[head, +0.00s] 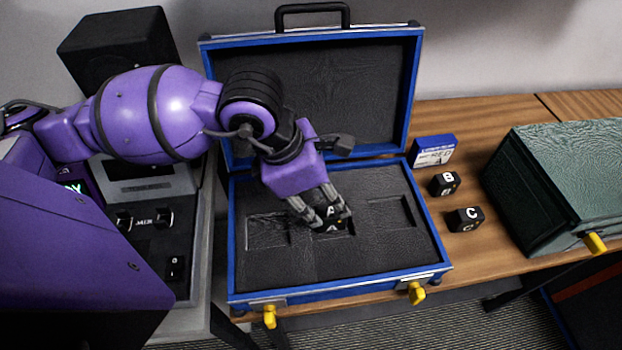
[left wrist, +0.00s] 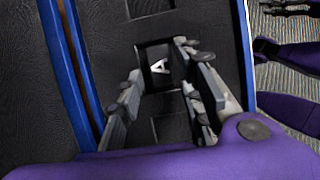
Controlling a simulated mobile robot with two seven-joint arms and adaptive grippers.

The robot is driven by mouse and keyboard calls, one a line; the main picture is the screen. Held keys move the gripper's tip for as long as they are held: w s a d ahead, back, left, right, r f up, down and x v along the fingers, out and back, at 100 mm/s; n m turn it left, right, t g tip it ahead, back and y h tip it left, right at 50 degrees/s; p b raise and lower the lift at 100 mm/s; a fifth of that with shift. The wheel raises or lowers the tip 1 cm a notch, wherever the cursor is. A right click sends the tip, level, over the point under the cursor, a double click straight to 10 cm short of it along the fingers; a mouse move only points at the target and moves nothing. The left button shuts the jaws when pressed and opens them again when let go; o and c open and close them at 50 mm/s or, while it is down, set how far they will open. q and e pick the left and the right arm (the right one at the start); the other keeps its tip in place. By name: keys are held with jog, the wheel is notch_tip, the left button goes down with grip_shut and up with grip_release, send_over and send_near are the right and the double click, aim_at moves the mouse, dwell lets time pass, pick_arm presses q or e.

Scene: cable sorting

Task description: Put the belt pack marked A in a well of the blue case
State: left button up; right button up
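The belt pack marked A (head: 333,212) is a small black block with white letters. It sits at the middle well of the open blue case (head: 233,250); the left wrist view shows the pack (left wrist: 158,66) inside the well's outline. My left gripper (head: 326,220) is over that well, its fingers on either side of the pack. In the left wrist view the fingers of this gripper (left wrist: 161,62) stand apart, with a gap at the pack's right side. The left well (head: 268,231) and right well (head: 393,211) are empty. My right gripper is not clearly seen; purple and dark arm parts show at the left wrist view's right edge.
Belt packs B (head: 444,184) and C (head: 465,219) stand on the wooden table right of the case, near a blue-and-white box (head: 432,151). A green case (head: 560,185) is farther right. The blue lid (head: 310,95) stands open behind my left arm.

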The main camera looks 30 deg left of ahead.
pick_arm(q)
jog(key=v, duration=0.7)
jog(key=shift+s+a+r, duration=0.1)
jog(key=shift+s+r, duration=0.05)
dwell(1.0)
